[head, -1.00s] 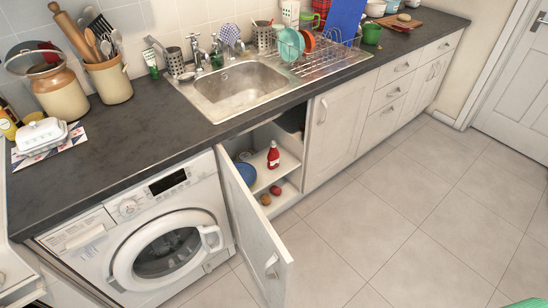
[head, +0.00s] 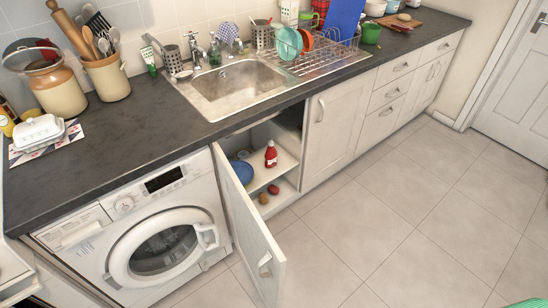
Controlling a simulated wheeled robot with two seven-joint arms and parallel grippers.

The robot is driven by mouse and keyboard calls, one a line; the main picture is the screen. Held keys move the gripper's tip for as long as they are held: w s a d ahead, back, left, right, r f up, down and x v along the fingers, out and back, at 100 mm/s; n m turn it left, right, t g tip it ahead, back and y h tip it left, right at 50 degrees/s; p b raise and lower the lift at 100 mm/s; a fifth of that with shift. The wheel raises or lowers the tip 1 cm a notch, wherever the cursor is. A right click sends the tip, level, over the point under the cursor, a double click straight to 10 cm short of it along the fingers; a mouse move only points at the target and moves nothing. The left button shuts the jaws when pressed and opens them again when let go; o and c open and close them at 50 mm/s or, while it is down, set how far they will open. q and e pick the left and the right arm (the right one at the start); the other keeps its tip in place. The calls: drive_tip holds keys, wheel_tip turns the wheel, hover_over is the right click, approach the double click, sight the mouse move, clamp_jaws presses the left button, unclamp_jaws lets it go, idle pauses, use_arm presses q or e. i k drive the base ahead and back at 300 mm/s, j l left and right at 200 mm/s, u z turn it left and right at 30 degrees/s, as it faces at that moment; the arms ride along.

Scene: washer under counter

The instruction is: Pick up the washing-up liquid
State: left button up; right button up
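No bottle is clearly readable as the washing-up liquid. A small green and white item (head: 150,63), perhaps a bottle or tube, stands on the counter behind the sink's left end. A small dark green, bottle-like shape (head: 215,56) stands by the taps. A red bottle with a white label (head: 270,155) stands upright on a shelf in the open cabinet under the sink. Its label is too small to read. Neither of my grippers is in view.
The cabinet door (head: 248,232) stands open into the room, beside the washer (head: 155,240). A blue bowl (head: 242,172) and small round items (head: 268,194) are in the cabinet. A dish rack (head: 325,62) stands right of the sink (head: 240,88).

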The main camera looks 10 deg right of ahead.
sight(271, 155)
drive_tip(key=l+u, duration=0.15)
drive_tip(key=l, duration=1)
drive_tip(key=l+u, duration=0.2)
drive_tip(key=l, duration=0.9)
drive_tip(key=i+l+u, duration=0.1)
drive_tip(key=i+l, duration=0.15)
drive_tip(key=i+l+u, duration=0.1)
drive_tip(key=l, duration=0.3)
drive_tip(key=i+l+u, duration=0.1)
drive_tip(key=i+l, duration=0.4)
drive_tip(key=l, duration=0.25)
drive_tip(key=i+l+u, duration=0.15)
drive_tip(key=l, duration=0.2)
drive_tip(key=i+l+u, duration=0.1)
drive_tip(key=l, duration=0.3)
drive_tip(key=i, duration=0.1)
